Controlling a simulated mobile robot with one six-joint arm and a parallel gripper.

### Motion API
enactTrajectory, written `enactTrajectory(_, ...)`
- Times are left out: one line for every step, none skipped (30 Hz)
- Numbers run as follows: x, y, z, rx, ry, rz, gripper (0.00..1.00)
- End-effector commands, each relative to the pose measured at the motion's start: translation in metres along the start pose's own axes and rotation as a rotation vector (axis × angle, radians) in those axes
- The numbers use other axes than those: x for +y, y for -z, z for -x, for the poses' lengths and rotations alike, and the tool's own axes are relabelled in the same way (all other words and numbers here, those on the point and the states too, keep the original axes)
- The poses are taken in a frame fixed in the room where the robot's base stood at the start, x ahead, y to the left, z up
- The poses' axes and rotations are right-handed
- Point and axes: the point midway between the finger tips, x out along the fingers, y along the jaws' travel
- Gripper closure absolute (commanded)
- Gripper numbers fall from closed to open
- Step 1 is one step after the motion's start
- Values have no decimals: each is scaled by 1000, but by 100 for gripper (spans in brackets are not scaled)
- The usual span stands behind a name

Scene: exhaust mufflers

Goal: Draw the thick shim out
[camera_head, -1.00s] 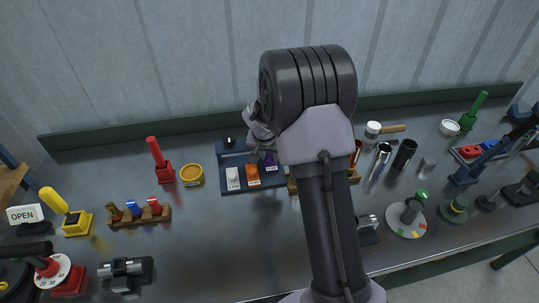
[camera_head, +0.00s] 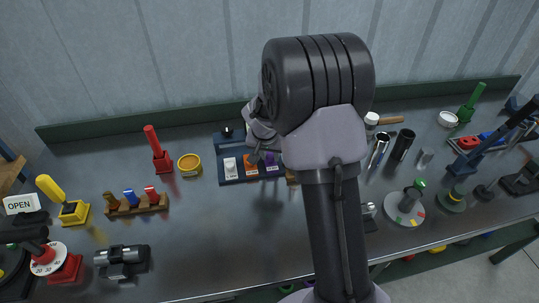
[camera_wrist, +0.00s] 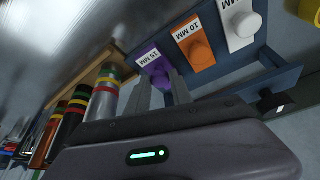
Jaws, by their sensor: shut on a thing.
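The thick shim is a purple plate marked 15 MM (camera_wrist: 149,58), at the end of a row in the wrist view. It also shows in the head view (camera_head: 270,160), partly covered by my wrist. The orange 10 MM shim (camera_wrist: 194,42) and a white shim (camera_wrist: 240,20) sit beside it in the dark blue rack (camera_wrist: 262,72). My gripper (camera_wrist: 161,85) is shut on the purple shim at its knob, which is mostly hidden between the fingers. Whether the shim has shifted in its slot, I cannot tell.
A wooden rack (camera_wrist: 92,75) with banded cylinders (camera_wrist: 103,98) stands close beside my fingers.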

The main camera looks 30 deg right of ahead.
Motion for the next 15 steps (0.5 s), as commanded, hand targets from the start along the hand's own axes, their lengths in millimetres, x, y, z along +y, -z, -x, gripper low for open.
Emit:
enactTrajectory(2, -4, -1, -11, -6, -3, 100)
enactTrajectory(2, -4, -1, -11, -6, -3, 100)
enactTrajectory(2, -4, -1, -12, -6, -3, 100)
enactTrajectory(2, -4, -1, -12, -7, -3, 69)
enactTrajectory(2, -5, -1, -13, -7, -3, 64)
enactTrajectory(2, -4, -1, -12, -7, -3, 64)
enactTrajectory(2, -4, -1, -11, -6, -3, 64)
enactTrajectory(2, -4, -1, -11, -6, -3, 64)
enactTrajectory(2, -4, -1, -10, -6, -3, 64)
enactTrajectory(2, -4, -1, -10, -5, -3, 64)
enactTrajectory(2, -3, -1, -9, -5, -3, 64)
enactTrajectory(2, -3, -1, -9, -5, -2, 64)
enactTrajectory(2, -3, -1, -9, -5, -2, 64)
enactTrajectory(1, -3, 0, -8, -5, -2, 64)
enactTrajectory(1, -2, 3, -8, -4, -2, 64)
